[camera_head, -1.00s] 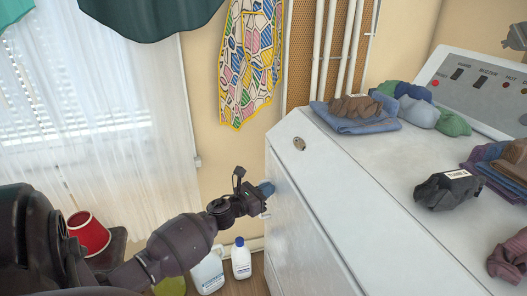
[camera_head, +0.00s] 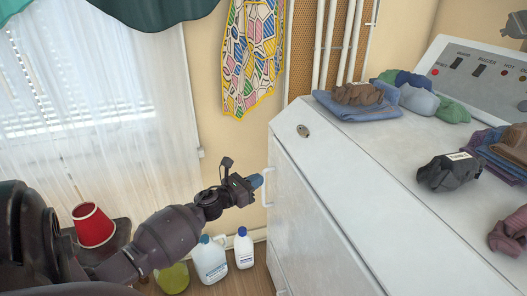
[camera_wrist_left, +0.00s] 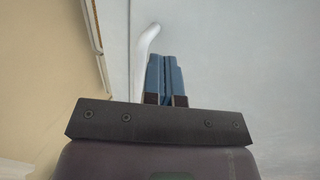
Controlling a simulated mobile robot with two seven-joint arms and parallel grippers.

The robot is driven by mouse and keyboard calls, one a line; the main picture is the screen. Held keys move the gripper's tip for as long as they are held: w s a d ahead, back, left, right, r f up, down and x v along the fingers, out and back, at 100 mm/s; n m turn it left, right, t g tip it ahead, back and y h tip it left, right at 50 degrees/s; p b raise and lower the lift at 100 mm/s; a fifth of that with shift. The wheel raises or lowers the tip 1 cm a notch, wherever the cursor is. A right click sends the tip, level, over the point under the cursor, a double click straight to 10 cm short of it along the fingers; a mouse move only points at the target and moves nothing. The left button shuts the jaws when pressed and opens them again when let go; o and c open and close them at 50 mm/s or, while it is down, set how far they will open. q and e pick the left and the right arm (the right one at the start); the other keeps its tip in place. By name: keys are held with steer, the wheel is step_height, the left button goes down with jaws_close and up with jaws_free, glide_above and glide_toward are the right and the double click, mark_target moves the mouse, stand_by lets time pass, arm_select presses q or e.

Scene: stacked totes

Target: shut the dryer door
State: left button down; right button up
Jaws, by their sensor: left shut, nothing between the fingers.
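The white dryer (camera_head: 400,190) fills the right of the head view. Its door (camera_head: 305,235) is on the front face at the left, seen at a steep angle; I cannot tell if it is fully shut. A white upright door handle (camera_head: 268,188) stands on the door, also in the left wrist view (camera_wrist_left: 147,45). My left gripper (camera_head: 257,181) is shut and empty, with blue fingertips close beside the handle. In the wrist view its blue fingers (camera_wrist_left: 166,78) point at the pale door surface, just right of the handle; contact is unclear.
Folded clothes (camera_head: 360,103) and a dark garment (camera_head: 448,172) lie on the dryer top. Bottles (camera_head: 211,262) stand on the floor below my left arm. A red cup (camera_head: 93,225) is at the left, before a curtain (camera_head: 90,120).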

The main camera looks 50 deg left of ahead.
arm_select(q)
steer(key=s+a, duration=0.4)
steer(key=s, duration=0.4)
arm_select(e)
steer(key=shift+w, duration=0.2)
arm_select(q)
steer(key=shift+f, duration=0.1)
steer(key=s+d+n+g+p, duration=0.3)
steer(key=s+d+n+p, duration=0.4)
steer(key=s+d+n, duration=0.6)
steer(key=s+d+r+n+g+y+p, duration=0.1)
steer(key=s+d+n+g+p, duration=0.3)
steer(key=s+d+n, duration=0.9)
steer(key=shift+d+r+n+p, duration=0.25)
steer(key=shift+d+n+p, duration=1.1)
steer(key=shift+n, duration=3.45)
arm_select(e)
step_height(320, 180, up, 10)
steer(key=m+t, duration=0.1)
steer(key=shift+d+m, duration=0.3)
steer(key=shift+d, duration=0.05)
